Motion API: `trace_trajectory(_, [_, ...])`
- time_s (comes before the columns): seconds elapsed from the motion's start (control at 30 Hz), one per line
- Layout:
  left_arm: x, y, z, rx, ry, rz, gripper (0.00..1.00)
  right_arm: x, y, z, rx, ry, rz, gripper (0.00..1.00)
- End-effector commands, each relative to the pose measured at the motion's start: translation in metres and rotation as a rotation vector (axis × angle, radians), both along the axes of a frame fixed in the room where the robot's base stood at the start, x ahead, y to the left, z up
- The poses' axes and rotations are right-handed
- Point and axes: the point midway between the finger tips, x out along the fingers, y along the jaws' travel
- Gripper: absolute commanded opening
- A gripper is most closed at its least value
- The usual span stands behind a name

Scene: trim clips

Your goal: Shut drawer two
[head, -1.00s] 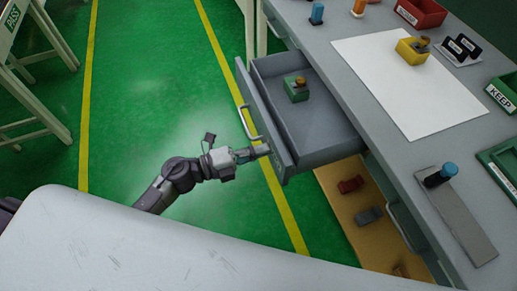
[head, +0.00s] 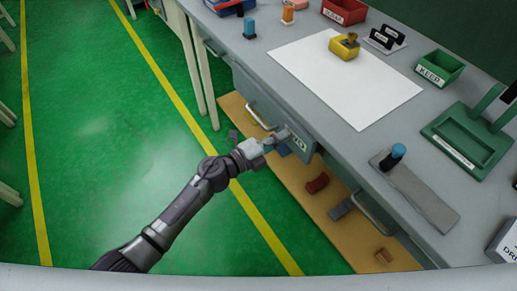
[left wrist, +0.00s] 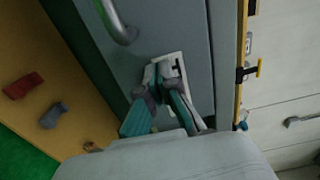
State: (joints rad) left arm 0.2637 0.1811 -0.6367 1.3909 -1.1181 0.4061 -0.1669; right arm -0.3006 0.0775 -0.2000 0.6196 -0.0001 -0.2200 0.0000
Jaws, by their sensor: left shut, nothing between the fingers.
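The drawer front (head: 262,92) is grey, with a bar handle (head: 258,115) and a white label (head: 298,143) at its right end. It sits under the bench top with its inside hidden; I cannot tell whether a small gap is left. My left gripper (head: 284,136) is shut and empty, its fingertips at the front beside the label. In the left wrist view the gripper (left wrist: 160,72) overlaps the label plate (left wrist: 181,66), right of and below the handle (left wrist: 117,22); contact looks likely. My right gripper is not in view.
The bench top (head: 300,105) holds a white sheet (head: 345,85), a yellow bin (head: 344,45), a green KEEP bin (head: 438,67) and a blue-capped item (head: 393,156). A lower shelf (head: 330,215) holds several small parts. Green floor left of the bench is clear.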

Motion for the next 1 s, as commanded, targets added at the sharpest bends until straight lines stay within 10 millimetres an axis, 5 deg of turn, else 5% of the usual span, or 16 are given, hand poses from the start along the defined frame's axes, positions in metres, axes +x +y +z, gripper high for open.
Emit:
trace_trajectory(0.4, [0.03,-0.044,-0.001,0.0,0.0,0.0,0.0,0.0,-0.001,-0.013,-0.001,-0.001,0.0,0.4])
trace_trajectory(1.0, [0.033,-0.047,0.004,-0.006,-0.005,0.001,0.0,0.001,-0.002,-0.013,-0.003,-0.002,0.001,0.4])
